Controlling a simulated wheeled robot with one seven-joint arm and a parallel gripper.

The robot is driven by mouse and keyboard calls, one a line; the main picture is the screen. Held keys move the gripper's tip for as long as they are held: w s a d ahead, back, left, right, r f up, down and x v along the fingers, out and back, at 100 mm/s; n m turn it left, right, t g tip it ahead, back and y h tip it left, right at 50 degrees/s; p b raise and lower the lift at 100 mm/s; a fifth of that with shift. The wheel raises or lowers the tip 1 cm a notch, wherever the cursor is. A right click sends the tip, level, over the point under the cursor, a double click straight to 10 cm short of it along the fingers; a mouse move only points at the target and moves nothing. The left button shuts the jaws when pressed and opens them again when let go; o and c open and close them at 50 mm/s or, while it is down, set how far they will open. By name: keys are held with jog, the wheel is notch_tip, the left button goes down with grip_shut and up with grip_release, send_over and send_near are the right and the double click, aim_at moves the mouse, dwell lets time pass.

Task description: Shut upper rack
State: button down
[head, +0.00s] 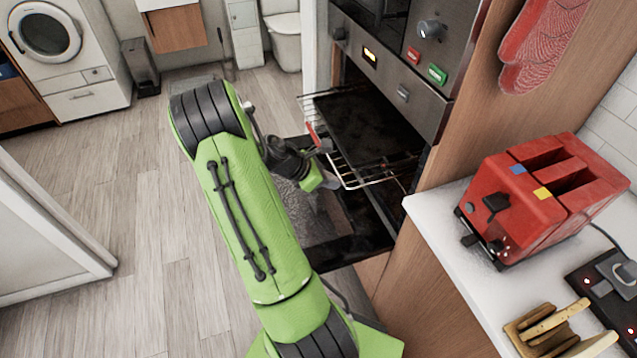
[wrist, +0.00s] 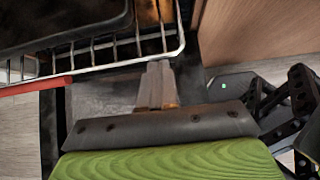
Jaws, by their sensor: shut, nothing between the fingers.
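The oven's upper rack (head: 375,181) is a wire rack that sticks out of the open oven, with a dark tray (head: 365,125) on it. In the wrist view the rack's wire edge (wrist: 112,64) crosses the upper left, with the tray's dark corner (wrist: 75,22) above it. My gripper (head: 331,181) is at the rack's outer front edge, in front of the oven. In the wrist view its shut fingers (wrist: 157,82) point up at the rack's corner. They hold nothing. I cannot tell whether the fingertips touch the wire.
The oven door (head: 350,245) hangs open, dark, below the rack. A red strip (head: 313,134) runs at the rack's front. A counter (head: 440,225) with a red toaster (head: 540,195) stands to the right. The wooden floor (head: 150,220) at left is clear.

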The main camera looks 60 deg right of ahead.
aim_at(384, 169)
jog(key=s+d+p, duration=0.3)
jog(key=s+d, duration=0.7)
dwell(0.3)
